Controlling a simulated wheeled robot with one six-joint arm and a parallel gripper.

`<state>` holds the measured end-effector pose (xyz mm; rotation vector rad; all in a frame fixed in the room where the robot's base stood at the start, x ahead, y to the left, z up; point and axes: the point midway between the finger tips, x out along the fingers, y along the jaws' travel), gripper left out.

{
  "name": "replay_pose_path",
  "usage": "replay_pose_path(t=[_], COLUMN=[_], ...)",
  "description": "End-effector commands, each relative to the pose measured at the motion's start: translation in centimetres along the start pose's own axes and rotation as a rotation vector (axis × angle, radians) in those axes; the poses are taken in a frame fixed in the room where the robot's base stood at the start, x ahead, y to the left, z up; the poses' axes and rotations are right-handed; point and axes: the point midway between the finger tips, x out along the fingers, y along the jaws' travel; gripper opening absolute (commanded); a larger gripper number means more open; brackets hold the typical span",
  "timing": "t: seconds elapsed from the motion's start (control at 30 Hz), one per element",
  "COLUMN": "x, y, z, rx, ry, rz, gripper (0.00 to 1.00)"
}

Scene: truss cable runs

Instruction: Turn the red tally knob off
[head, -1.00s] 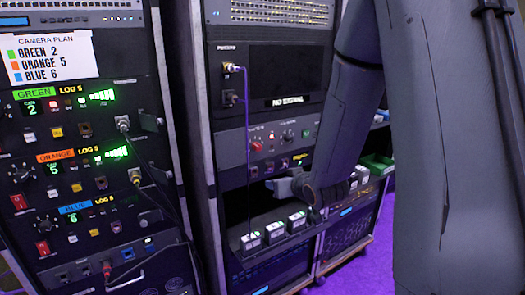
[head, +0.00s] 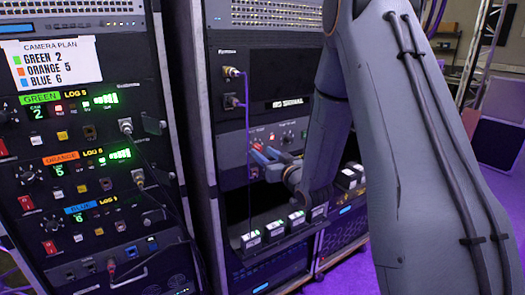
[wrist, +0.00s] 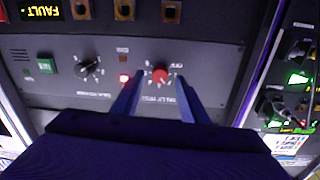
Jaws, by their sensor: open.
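The red tally knob (wrist: 160,75) is a small round knob on a grey panel with tick marks around it. In the wrist view it sits between and just beyond the tips of my gripper (wrist: 159,90). The two blue fingers are apart, one on each side of it, and I see no clear contact. A small red light (wrist: 124,78) glows beside the knob. In the head view my gripper (head: 257,153) is at the middle rack's panel and largely covers the knob.
A black knob (wrist: 90,68) and a green button (wrist: 45,65) share the panel. A purple cable (head: 247,125) hangs down the rack front near my gripper. A shelf below holds several small boxes (head: 275,230). The left rack (head: 75,130) carries the camera plan and cables.

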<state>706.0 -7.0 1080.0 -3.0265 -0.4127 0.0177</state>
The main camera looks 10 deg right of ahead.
Motion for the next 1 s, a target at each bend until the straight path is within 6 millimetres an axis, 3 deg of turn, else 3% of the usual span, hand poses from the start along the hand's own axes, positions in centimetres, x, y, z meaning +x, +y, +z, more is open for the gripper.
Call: replay_pose_path(t=[0.17, 0.43, 0.67, 1.0], x=[1.19, 1.32, 1.31, 1.35], y=[0.01, 0.01, 0.00, 0.02], z=[-0.02, 0.03, 0.02, 0.08], rx=[0.000, 0.000, 0.000, -0.043], ry=[0.000, -0.001, 0.000, 0.002], rz=[0.000, 0.000, 0.000, 0.000], gripper=[0.40, 0.40, 0.01, 0.00])
